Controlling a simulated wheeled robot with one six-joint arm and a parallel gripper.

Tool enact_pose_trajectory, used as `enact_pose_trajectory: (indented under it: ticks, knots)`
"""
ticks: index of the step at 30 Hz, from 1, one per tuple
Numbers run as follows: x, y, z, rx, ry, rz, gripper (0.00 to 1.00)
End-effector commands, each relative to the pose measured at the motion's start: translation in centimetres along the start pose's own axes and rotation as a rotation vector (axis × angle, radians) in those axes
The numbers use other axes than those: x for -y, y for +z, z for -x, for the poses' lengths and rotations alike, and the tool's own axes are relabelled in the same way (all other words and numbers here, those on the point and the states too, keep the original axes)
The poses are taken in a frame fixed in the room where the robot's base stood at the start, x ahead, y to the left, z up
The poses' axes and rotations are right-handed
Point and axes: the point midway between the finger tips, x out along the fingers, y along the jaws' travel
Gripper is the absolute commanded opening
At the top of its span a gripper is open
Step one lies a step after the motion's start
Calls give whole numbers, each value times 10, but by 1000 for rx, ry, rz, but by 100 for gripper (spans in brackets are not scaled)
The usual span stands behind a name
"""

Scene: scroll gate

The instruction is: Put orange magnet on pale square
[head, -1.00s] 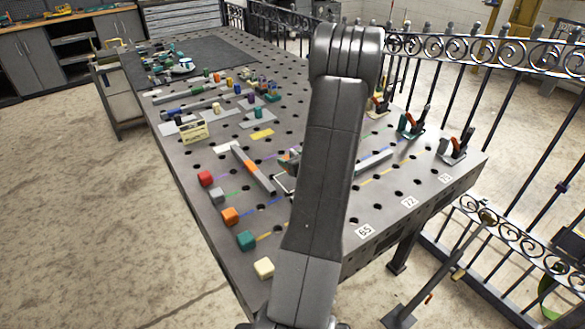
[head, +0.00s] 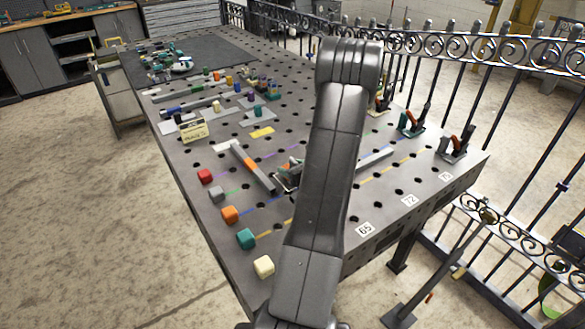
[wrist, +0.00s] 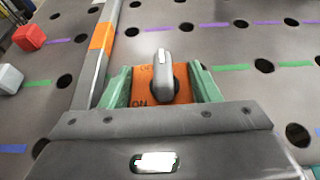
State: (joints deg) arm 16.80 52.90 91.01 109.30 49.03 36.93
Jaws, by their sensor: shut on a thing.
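The orange magnet (wrist: 143,85) is a block with a grey knob and ON/OFF lettering. In the wrist view it sits between the green fingers of my gripper (wrist: 162,88), which is shut on it. In the head view my gripper (head: 288,180) is low over the table, right of the long grey bar, partly hidden by my arm. I cannot tell whether the magnet touches the table.
The grey bar (head: 252,167) with an orange band lies close left of my gripper. Red (head: 205,176), grey (head: 216,194), orange (head: 229,215), teal (head: 246,238) and cream (head: 263,266) cubes line the left edge. Clamps (head: 456,142) stand along the right edge.

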Motion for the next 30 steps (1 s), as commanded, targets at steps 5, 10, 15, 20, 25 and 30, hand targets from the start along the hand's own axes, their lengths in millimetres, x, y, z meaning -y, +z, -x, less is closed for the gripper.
enact_pose_trajectory:
  ticks: [5, 10, 15, 20, 25, 30]
  knots:
    - [0, -3, -2, 3, 0, 1, 4]
    - [0, -4, -2, 3, 0, 1, 4]
    - [0, -5, -2, 0, 0, 0, 78]
    - [0, -5, -2, 0, 0, 0, 78]
    - [0, -3, -1, 0, 0, 0, 78]
    - [0, 8, 3, 0, 0, -1, 78]
